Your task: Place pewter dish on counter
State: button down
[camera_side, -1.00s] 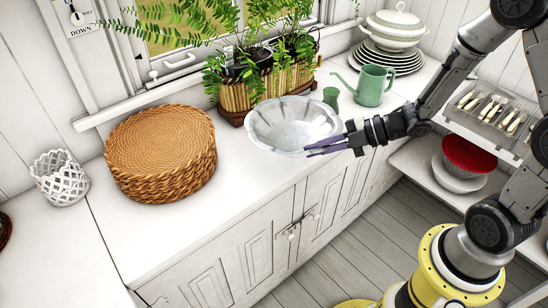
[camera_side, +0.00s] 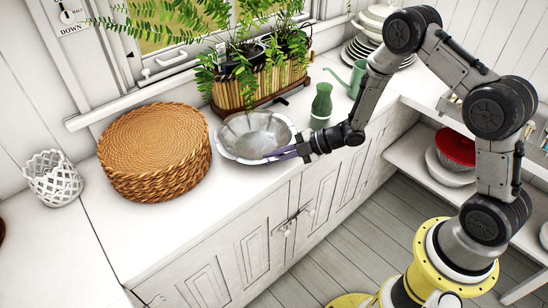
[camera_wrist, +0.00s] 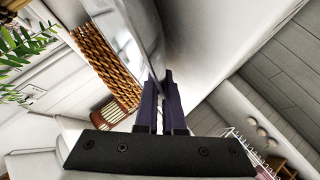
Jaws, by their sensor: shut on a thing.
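The pewter dish (camera_side: 240,135) is a wide, shallow silver bowl with a scalloped rim. In the side view it is on or just above the white counter (camera_side: 215,215), between the round wicker stack and the green bottle; I cannot tell if its base touches. My gripper (camera_side: 275,152) reaches in from the right and is shut on the dish's near right rim. In the wrist view the dish (camera_wrist: 150,35) shows edge-on at the top, its rim between the dark fingers of my gripper (camera_wrist: 160,92). The underside of the dish is hidden.
The wicker stack (camera_side: 155,165) stands close left of the dish. A bamboo planter (camera_side: 262,85) with ferns is behind it. A green bottle (camera_side: 321,106) stands to the right, near my wrist. A white lattice cup (camera_side: 53,180) is far left. The counter front is clear.

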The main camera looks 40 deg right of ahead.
jog(key=shift+w+f, duration=0.1)
jog(key=shift+f, duration=0.15)
jog(key=c, duration=1.3)
grip_release()
jog(key=shift+f, duration=0.2)
